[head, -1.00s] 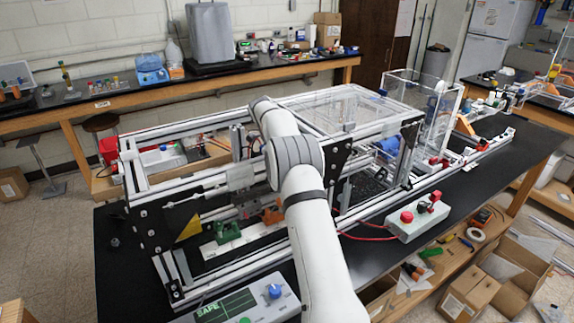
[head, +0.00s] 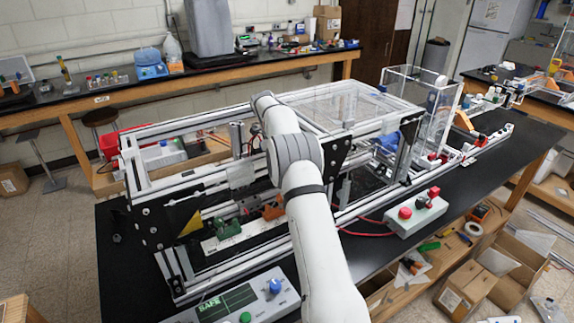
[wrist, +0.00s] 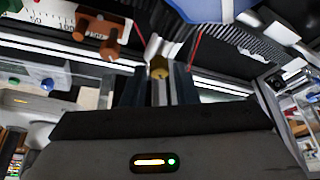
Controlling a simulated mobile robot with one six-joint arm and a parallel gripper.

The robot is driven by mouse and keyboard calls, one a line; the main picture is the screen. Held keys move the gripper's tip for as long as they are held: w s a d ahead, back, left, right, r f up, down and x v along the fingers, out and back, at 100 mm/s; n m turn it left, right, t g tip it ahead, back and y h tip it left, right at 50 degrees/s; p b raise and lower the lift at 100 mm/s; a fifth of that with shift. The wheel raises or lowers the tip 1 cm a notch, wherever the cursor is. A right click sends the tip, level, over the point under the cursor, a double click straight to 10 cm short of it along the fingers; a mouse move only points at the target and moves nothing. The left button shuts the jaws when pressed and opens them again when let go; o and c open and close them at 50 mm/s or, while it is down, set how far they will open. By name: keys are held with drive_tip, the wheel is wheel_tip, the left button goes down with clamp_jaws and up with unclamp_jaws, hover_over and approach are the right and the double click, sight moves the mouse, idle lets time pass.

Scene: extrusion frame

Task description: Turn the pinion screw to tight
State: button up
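The pinion screw appears to be the small brass knob (wrist: 158,68) in the middle of the wrist view, with a silver cylindrical part just above it. My gripper (wrist: 159,78) has its two dark fingers apart, one on each side of the knob. A thin gap seems to show on both sides, and I cannot tell whether either finger touches it. A silver strip runs between the fingers below the knob. In the head view my own arm hides the gripper and the screw.
A dark toothed rack (wrist: 250,42) runs off to the right in the wrist view. An orange-brown bracket (wrist: 98,30) stands beside a white scale at upper left. In the head view, aluminium rails (head: 215,262) surround the work area, and a control box with a red button (head: 415,215) sits right of my arm.

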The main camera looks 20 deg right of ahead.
drive_tip(key=shift+o, duration=1.4)
drive_tip(key=shift+f, duration=0.1)
drive_tip(key=p+v, duration=0.2)
drive_tip(key=v, duration=0.5)
drive_tip(key=shift+r, duration=0.35)
drive_tip(key=shift+w, duration=0.1)
